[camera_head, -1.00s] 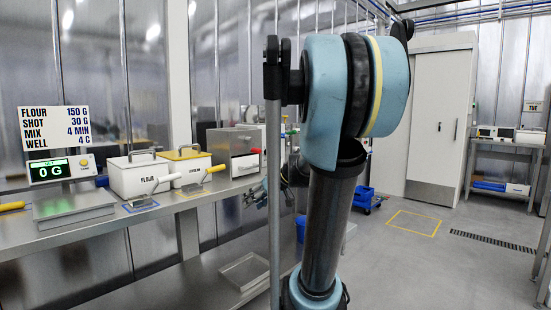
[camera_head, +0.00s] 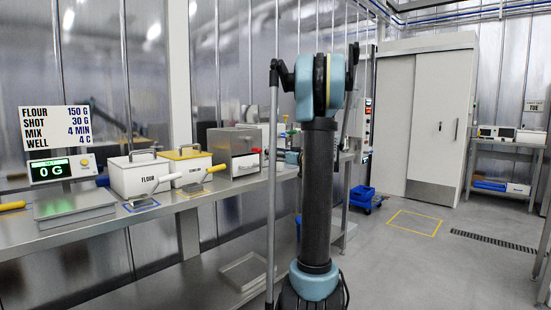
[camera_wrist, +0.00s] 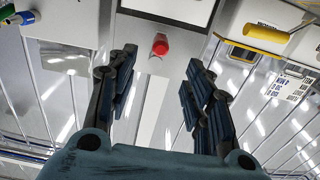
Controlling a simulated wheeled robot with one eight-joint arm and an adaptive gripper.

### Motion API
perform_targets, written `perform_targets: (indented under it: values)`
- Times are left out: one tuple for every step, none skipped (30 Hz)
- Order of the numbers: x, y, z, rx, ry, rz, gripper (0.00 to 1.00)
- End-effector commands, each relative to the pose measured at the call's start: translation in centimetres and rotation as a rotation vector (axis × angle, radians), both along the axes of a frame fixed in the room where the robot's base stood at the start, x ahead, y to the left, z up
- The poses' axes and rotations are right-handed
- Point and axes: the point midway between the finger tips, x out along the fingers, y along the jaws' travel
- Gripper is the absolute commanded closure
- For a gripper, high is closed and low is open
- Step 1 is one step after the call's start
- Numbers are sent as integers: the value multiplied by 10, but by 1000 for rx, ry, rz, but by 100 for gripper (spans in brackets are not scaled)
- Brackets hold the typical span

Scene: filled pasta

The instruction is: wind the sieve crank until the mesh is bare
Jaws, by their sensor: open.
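A grey metal box (camera_head: 243,164) stands on the bench in the head view, with a red knob (camera_head: 255,151) at its right side. I take this red knob to be the crank's grip, but no label shows. In the wrist view the red knob (camera_wrist: 160,44) lies near the fingertips, in line with the gap between them. My gripper (camera_wrist: 162,60) is open, with nothing between its fingers. I cannot tell how far the knob is from the tips. My arm mostly hides the gripper in the head view. The mesh is not visible in either view.
A white FLOUR bin (camera_head: 130,178) and a yellow-lidded bin (camera_head: 185,169) stand left of the box. The yellow-lidded bin's handle (camera_wrist: 267,34) shows in the wrist view. A scale display (camera_head: 49,169) reads 0 G. An empty tray (camera_head: 243,270) lies on the lower shelf.

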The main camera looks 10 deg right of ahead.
Motion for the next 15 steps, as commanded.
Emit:
perform_targets:
  values:
    - [2,2,0,0,0,1,53]
    - [4,3,0,0,0,1,53]
    - [6,5,0,0,0,2,53]
    - [8,6,0,0,0,3,53]
    - [10,8,0,0,0,3,53]
    - [12,10,0,-1,1,3,53]
    - [15,12,0,-1,1,3,53]
    - [17,13,0,-1,1,2,53]
    - [20,16,0,-1,1,2,53]
    - [22,18,0,-1,1,3,53]
    - [25,19,0,-1,1,3,53]
    - [28,21,0,0,1,3,53]
    - [30,23,0,0,1,3,53]
    - [33,25,0,0,1,2,53]
    - [36,27,0,0,2,2,53]
